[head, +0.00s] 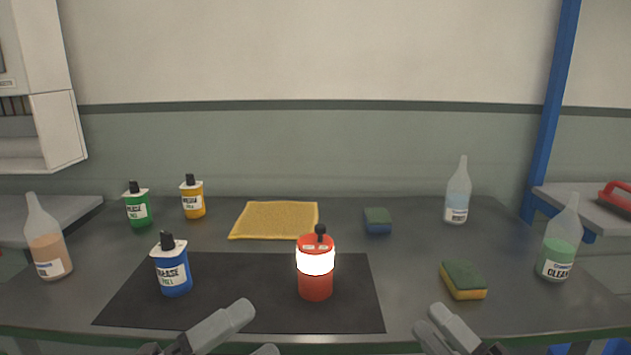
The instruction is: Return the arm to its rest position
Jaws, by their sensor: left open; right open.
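My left gripper (251,331) is at the bottom edge, left of centre, in front of the black mat (240,310). Its fingers are apart with nothing between them, and one is partly cut off by the frame. My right gripper (431,318) is at the bottom edge, right of centre, just right of the mat. Its fingers are apart and empty. A red canister (316,283) with a bright glowing white band and black top stands upright on the mat. A blue bottle (174,278) with a black cap stands on the mat's left part. Neither gripper touches them.
On the table (400,280) are a green bottle (138,211), an orange bottle (193,203), a yellow cloth (275,219), a blue-green sponge (377,222) and a yellow-green sponge (463,281). Clear bottles (48,255) (457,200) (560,248) stand near the sides. A blue post (549,110) rises at right.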

